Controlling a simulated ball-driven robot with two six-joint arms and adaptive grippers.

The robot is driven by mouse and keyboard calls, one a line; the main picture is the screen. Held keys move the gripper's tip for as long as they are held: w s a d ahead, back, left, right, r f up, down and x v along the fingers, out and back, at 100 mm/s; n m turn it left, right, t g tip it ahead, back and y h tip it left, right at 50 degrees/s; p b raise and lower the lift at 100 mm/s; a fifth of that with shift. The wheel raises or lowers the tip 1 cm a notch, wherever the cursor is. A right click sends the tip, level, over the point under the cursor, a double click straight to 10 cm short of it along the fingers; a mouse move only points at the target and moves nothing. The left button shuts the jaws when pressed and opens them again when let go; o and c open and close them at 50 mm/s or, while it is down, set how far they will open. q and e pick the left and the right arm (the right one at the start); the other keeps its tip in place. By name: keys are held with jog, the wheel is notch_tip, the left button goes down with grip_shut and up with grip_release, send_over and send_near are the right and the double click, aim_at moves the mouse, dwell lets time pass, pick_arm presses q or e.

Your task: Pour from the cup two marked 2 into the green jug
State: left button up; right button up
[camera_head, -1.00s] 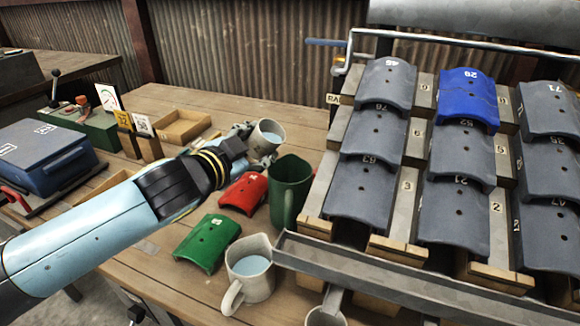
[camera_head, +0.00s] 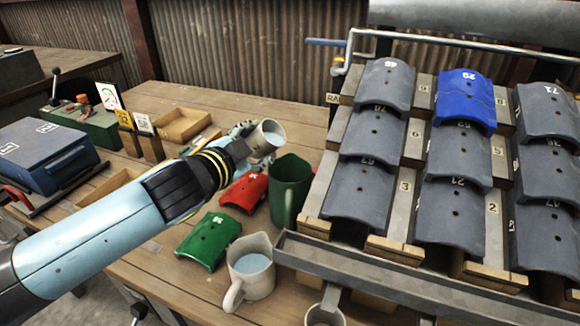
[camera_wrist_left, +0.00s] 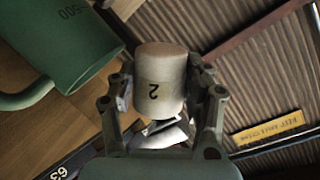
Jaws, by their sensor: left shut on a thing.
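The cup two (camera_head: 268,138) is pale grey with liquid in it. The green jug (camera_head: 290,190) stands upright just right of and in front of the cup. It also shows in the left wrist view (camera_wrist_left: 68,45). Its inside is mostly hidden. My right gripper is not seen.
A pale jug with liquid (camera_head: 250,270) and another cup (camera_head: 325,316) stand at the front. A red curved tile (camera_head: 245,190) and a green one (camera_head: 208,240) lie near the jug.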

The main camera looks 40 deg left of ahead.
pick_arm(q)
jog(key=shift+m+p, duration=0.45)
jog(key=shift+m, duration=0.25)
jog(key=shift+y, duration=0.3)
jog(key=shift+m, duration=0.3)
dwell(0.4)
jog(key=shift+m+y, duration=0.3)
jog(key=shift+m, duration=0.1)
jog(key=shift+f, duration=0.1)
jog(key=shift+d+m, duration=0.15)
jog(key=shift+m, duration=0.35)
dwell(0.4)
